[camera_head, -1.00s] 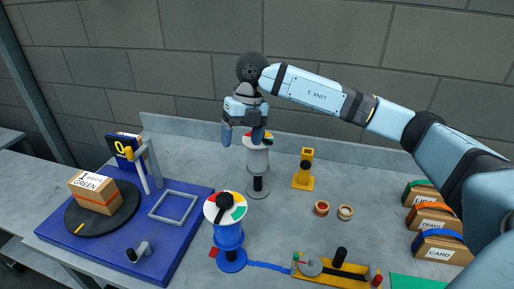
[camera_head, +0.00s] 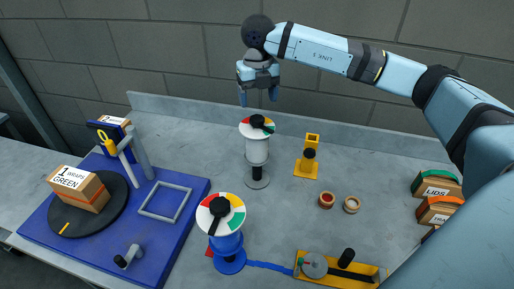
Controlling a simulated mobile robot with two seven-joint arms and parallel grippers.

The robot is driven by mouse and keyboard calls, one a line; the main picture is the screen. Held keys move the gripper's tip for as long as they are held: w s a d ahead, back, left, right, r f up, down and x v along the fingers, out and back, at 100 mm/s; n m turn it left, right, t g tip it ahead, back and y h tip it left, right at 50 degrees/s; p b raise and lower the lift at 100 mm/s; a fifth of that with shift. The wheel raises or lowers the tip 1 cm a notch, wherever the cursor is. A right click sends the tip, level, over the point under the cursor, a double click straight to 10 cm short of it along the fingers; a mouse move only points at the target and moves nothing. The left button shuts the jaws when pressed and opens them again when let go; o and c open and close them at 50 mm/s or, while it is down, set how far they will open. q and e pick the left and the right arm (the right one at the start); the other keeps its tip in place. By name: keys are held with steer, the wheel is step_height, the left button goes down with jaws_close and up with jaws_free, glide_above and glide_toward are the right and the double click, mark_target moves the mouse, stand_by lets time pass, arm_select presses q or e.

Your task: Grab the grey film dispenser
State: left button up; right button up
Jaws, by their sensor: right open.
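The grey film dispenser (camera_head: 256,152) stands upright on the bench near the back wall. It has a pale grey roll, a dark lower stem, a round grey base and a white, red and green dial with a black knob on top. My right gripper (camera_head: 258,98) points down above and slightly behind this dial in the picture, with its two blue fingers apart and nothing between them. A gap shows between the fingertips and the dial. My left gripper is not in view.
A blue film dispenser (camera_head: 228,243) stands in front. A yellow stand (camera_head: 307,158) and two small rings (camera_head: 326,200) are to the right. A blue platform (camera_head: 185,215) with a turntable and box is at left. Labelled boxes (camera_head: 437,186) stand at far right.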

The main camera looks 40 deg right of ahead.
mark_target(257, 118)
steer(key=f, duration=0.7)
steer(key=shift+w+f, duration=0.2)
steer(key=shift+f, duration=0.1)
steer(key=shift+r, duration=0.1)
jaws_close()
